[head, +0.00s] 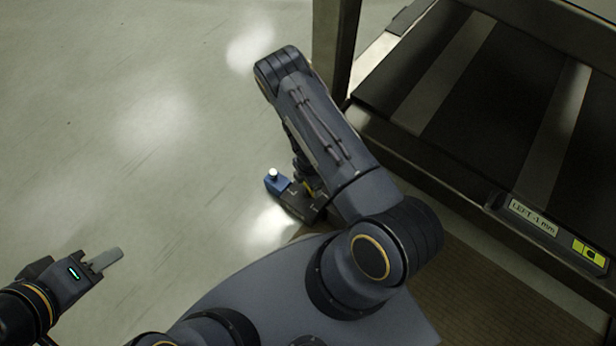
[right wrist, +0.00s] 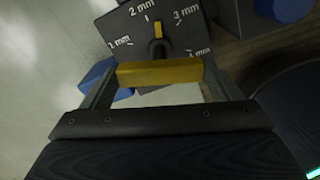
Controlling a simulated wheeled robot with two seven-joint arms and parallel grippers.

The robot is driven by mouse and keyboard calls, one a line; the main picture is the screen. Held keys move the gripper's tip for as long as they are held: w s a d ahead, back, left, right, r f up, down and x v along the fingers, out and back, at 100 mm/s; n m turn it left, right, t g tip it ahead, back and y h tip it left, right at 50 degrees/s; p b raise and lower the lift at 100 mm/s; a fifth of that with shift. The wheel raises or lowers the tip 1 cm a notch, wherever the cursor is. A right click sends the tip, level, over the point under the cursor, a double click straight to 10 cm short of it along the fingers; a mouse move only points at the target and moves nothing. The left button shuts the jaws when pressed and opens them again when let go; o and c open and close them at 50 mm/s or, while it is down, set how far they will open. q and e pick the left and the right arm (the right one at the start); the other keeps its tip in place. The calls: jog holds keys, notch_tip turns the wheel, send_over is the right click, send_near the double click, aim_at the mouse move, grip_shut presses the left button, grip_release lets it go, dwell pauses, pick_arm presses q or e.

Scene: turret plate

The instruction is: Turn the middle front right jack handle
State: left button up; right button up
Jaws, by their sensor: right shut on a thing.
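In the right wrist view a yellow jack handle (right wrist: 160,73) lies crosswise between the fingers of my right gripper (right wrist: 158,76), which is shut on it. Behind it is a dark dial plate (right wrist: 178,28) with white mm marks, including 2 mm and 3 mm, and a yellow pointer (right wrist: 158,29) near the 2 mm mark at the top. A blue jack part (right wrist: 97,78) shows beside the plate. In the head view the blue jack part with a white knob (head: 277,183) stands on the floor; my right arm hides most of the handle. My left gripper (head: 107,260) is away at lower left, holding nothing visible.
A dark metal frame (head: 440,150) fills the upper right of the head view. Its edge bears a label reading LEFT -1 mm (head: 533,217) and a yellow sign (head: 589,252). A brown mat (head: 480,295) lies below. The pale floor (head: 150,120) at left is clear.

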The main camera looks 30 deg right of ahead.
jog(key=m+p, duration=0.1)
jog(key=m, duration=0.1)
jog(key=shift+r+m+p, duration=0.15)
jog(key=shift+m+p, duration=0.2)
jog(key=shift+m, duration=0.05)
jog(key=m, duration=0.2)
jog(key=shift+m, duration=0.3)
jog(key=shift+m+p, duration=0.3)
jog(key=shift+m, duration=1.2)
jog(key=o, duration=0.9)
jog(key=shift+c, duration=0.2)
notch_tip(320, 180, up, 8)
jog(key=p, duration=0.3)
jog(key=shift+f, duration=0.2)
